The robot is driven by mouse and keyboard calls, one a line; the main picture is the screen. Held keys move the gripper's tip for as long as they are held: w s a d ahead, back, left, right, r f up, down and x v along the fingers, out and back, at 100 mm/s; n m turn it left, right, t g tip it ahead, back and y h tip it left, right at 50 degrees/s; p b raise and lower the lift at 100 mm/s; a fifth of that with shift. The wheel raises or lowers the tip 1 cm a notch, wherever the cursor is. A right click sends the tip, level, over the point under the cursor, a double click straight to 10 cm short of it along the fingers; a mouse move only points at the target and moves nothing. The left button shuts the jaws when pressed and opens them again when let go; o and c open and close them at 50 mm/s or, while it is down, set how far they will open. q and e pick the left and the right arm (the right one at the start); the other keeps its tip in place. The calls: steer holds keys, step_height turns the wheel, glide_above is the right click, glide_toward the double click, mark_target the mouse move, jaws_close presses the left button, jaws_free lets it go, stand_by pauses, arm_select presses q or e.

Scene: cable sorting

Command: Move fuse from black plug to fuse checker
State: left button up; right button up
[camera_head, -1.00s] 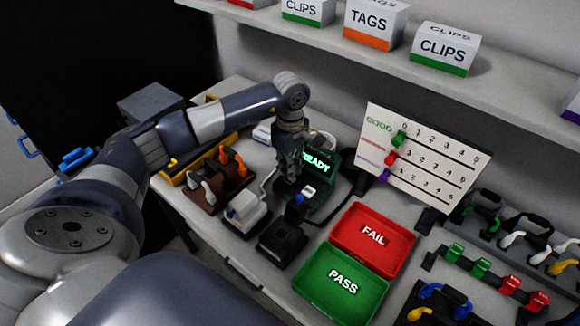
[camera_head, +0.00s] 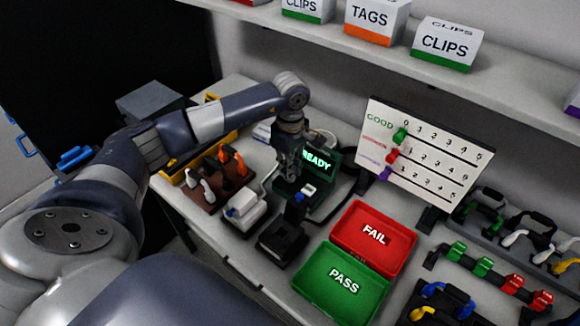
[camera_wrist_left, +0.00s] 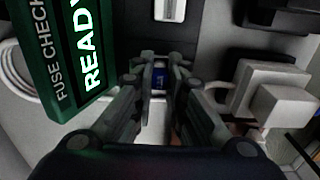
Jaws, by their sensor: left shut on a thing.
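The fuse checker (camera_head: 322,165) is a dark green box with a lit READY display and a dark base. Its display also fills the upper left of the left wrist view (camera_wrist_left: 82,55). My left gripper (camera_head: 289,176) points down over the base, beside the display. In the left wrist view its fingers (camera_wrist_left: 160,78) are closed on a small blue and white piece, which appears to be the fuse (camera_wrist_left: 159,80). Contact between the piece and the base cannot be made out. My right gripper is out of view.
A white plug block (camera_head: 243,210) and a brown rack (camera_head: 217,181) stand left of the checker. A red FAIL tray (camera_head: 373,235) and green PASS tray (camera_head: 343,282) lie to the right. A counting board (camera_head: 425,150) stands behind them.

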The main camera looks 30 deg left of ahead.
arm_select(q)
steer(key=shift+f+b, duration=0.4)
steer(key=shift+b, duration=0.35)
stand_by(0.7)
steer(key=o, duration=0.8)
steer(key=o, duration=0.6)
steer(key=shift+r+p, duration=2.25)
steer(key=shift+r, duration=1.8)
